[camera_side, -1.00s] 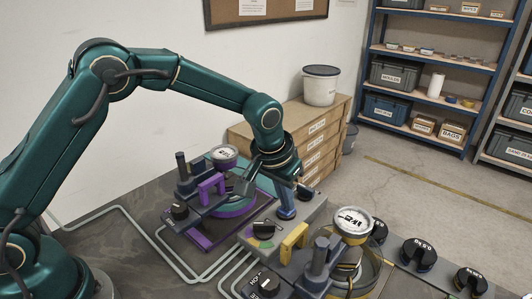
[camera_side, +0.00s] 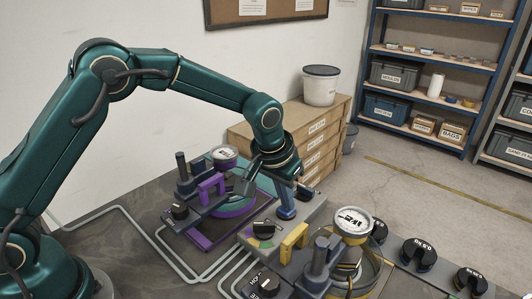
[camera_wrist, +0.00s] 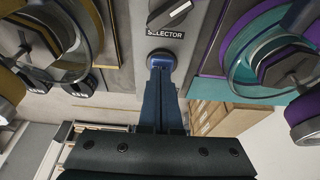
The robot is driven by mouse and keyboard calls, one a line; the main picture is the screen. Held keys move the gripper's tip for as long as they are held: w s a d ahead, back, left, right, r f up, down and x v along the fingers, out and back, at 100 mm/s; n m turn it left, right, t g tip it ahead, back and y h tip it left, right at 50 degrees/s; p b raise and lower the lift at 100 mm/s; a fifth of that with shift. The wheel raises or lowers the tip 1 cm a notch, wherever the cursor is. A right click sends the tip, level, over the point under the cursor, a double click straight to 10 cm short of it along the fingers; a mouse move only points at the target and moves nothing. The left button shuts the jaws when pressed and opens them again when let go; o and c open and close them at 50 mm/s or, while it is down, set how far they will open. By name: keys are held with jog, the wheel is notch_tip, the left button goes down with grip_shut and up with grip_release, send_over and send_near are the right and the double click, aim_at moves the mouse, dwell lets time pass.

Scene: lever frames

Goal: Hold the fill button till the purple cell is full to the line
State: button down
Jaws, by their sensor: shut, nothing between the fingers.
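My gripper (camera_side: 287,208) is shut and empty, pointing down at the grey panel between the two cells. In the wrist view my closed blue fingers (camera_wrist: 160,78) reach to a round blue button (camera_wrist: 161,57) beside the SELECTOR label. The fingertips overlap the button's edge; I cannot tell if it is pressed in. The purple cell's base (camera_side: 193,238) and purple handle (camera_side: 211,187) show left of my gripper in the side view. Its clear round vessel (camera_wrist: 268,45) is at the right of the wrist view. My gripper partly hides the cell, and its fill level and line cannot be read.
A selector knob (camera_side: 264,229) sits on the panel. The yellow cell, with its yellow handle (camera_side: 293,241) and white gauge (camera_side: 352,221), stands near at the right. A purple-rimmed gauge (camera_side: 224,153) is behind the purple handle.

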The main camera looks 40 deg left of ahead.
jog(key=shift+s+a+f, duration=0.2)
jog(key=shift+s+f, duration=0.15)
jog(key=shift+f, duration=0.2)
jog(key=r, duration=0.5)
jog(key=shift+w+d+r, duration=0.15)
jog(key=shift+w+r, duration=0.15)
jog(key=shift+r, duration=0.05)
jog(key=v, duration=0.9)
jog(key=shift+r, duration=0.2)
